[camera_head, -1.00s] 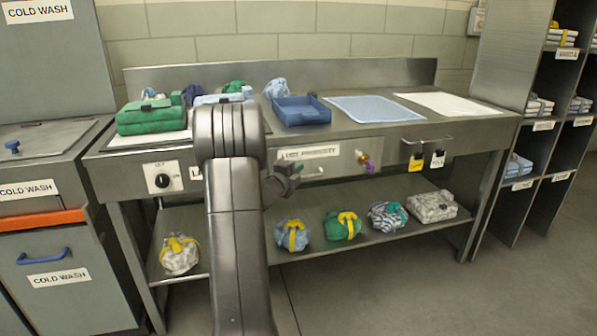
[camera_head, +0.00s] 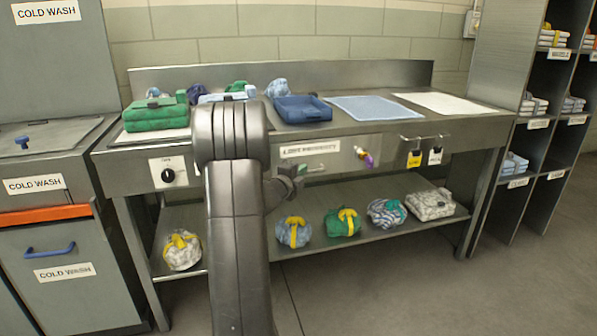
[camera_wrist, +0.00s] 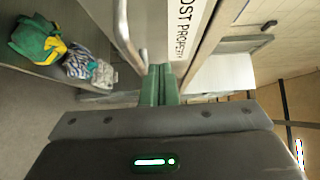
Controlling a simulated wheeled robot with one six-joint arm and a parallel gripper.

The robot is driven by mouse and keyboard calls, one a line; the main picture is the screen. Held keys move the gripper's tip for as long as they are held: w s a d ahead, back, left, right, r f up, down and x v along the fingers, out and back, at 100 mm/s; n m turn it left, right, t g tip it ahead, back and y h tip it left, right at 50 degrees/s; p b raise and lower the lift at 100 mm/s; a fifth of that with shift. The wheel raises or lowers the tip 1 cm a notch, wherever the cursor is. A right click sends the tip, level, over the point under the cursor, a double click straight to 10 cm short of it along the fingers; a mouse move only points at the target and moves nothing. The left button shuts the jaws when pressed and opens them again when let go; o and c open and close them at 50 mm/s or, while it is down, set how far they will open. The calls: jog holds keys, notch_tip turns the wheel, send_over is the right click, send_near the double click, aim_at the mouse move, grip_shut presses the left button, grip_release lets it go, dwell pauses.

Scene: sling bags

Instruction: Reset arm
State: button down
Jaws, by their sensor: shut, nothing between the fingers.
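My arm rises in the middle of the head view, in front of the steel bench (camera_head: 364,132). My gripper (camera_head: 290,185) shows partly behind the arm, in front of the bench's drawer front. In the wrist view its two green fingers (camera_wrist: 158,84) lie together with nothing between them. A metal drawer handle and the lost property label (camera_wrist: 186,30) are close by in that view. I cannot tell how near the fingers are to the handle.
Several tied bags, one green (camera_head: 342,222), sit on the lower shelf. Cold wash bins (camera_head: 60,245) stand left, a shelf unit (camera_head: 535,120) right. Floor in front is clear.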

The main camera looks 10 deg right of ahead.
jog(key=p+v, duration=0.1)
jog(key=v, duration=0.7)
jog(key=shift+a, duration=0.25)
jog(key=shift+s+f, duration=0.1)
